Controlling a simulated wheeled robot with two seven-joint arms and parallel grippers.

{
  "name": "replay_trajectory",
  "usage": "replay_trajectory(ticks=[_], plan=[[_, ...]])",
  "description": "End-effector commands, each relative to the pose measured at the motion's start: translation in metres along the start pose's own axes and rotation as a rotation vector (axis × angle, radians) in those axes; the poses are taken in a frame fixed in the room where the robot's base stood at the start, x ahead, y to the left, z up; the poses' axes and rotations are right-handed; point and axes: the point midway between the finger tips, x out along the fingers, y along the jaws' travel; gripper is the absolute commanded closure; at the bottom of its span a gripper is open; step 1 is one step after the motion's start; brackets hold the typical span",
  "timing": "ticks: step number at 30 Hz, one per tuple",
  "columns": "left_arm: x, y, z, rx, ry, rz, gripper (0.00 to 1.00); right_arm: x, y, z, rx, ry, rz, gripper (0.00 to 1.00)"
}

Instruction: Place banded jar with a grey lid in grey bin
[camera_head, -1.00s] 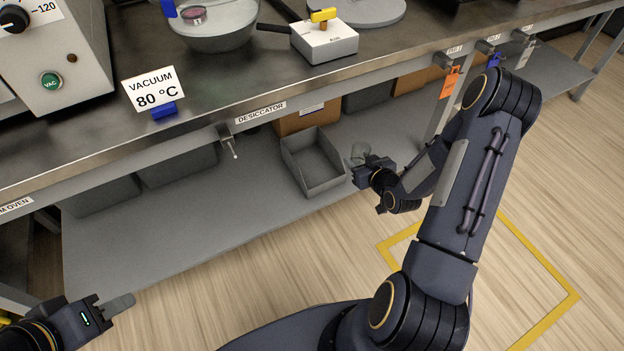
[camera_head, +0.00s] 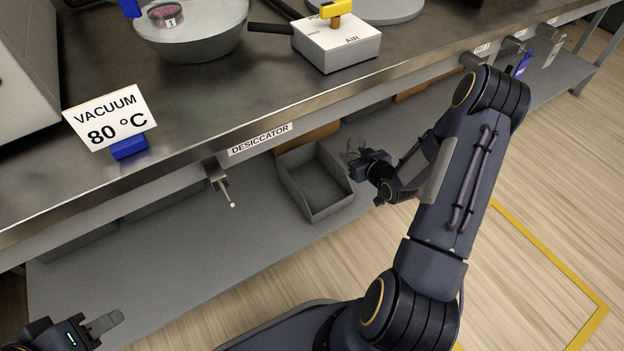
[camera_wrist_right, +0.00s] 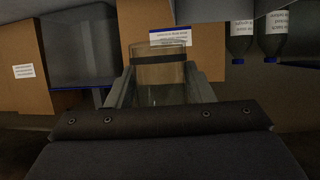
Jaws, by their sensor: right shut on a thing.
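The grey bin (camera_head: 318,213) is an open-topped box standing on the lower shelf under the bench. My right gripper (camera_head: 358,161) is at the bin's right, near its upper rim, shut on the banded jar. In the right wrist view the jar (camera_wrist_right: 160,74) is clear with a dark band, held between the fingers of my right gripper (camera_wrist_right: 160,92). Its grey lid cannot be made out. In the head view the jar is small and partly hidden by the gripper. My left gripper (camera_head: 105,323) is at the bottom left, away from the bin; its finger gap is unclear.
The bench edge, with a DESICCATOR label (camera_head: 260,139), overhangs the lower shelf (camera_head: 185,262). A hook (camera_head: 222,186) hangs from the edge left of the bin. Cardboard boxes (camera_wrist_right: 205,60) and bottles (camera_wrist_right: 272,38) show in the right wrist view. The shelf's front left is clear.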

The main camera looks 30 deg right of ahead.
Motion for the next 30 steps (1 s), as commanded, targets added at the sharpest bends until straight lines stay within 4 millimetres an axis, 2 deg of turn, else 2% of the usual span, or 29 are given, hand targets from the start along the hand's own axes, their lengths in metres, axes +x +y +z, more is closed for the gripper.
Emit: replay_trajectory(ticks=[1,6,8,12,23,27,30], plan=[[0.009,-0.004,0.004,0.000,0.000,0.000,0.64,0.012,-0.014,0.008,0.002,0.001,-0.008,0.77],[0.022,-0.010,0.011,0.000,0.000,0.000,0.64,0.039,-0.051,0.016,0.001,0.002,-0.008,0.77],[0.027,-0.012,0.014,0.000,0.000,0.000,0.64,0.049,-0.063,0.020,0.001,0.001,-0.008,0.77],[0.038,-0.017,0.019,0.000,0.000,0.000,0.64,0.069,-0.080,0.042,0.001,0.000,-0.005,0.77],[0.048,-0.022,0.024,0.000,0.000,0.000,0.64,0.089,-0.098,0.059,0.001,0.001,-0.003,0.77],[0.057,-0.026,0.029,0.000,0.000,0.000,0.64,0.099,-0.099,0.080,0.002,-0.001,-0.001,0.77],[0.060,-0.027,0.030,0.000,0.000,0.000,0.64,0.102,-0.099,0.088,0.001,0.000,-0.001,0.77]])
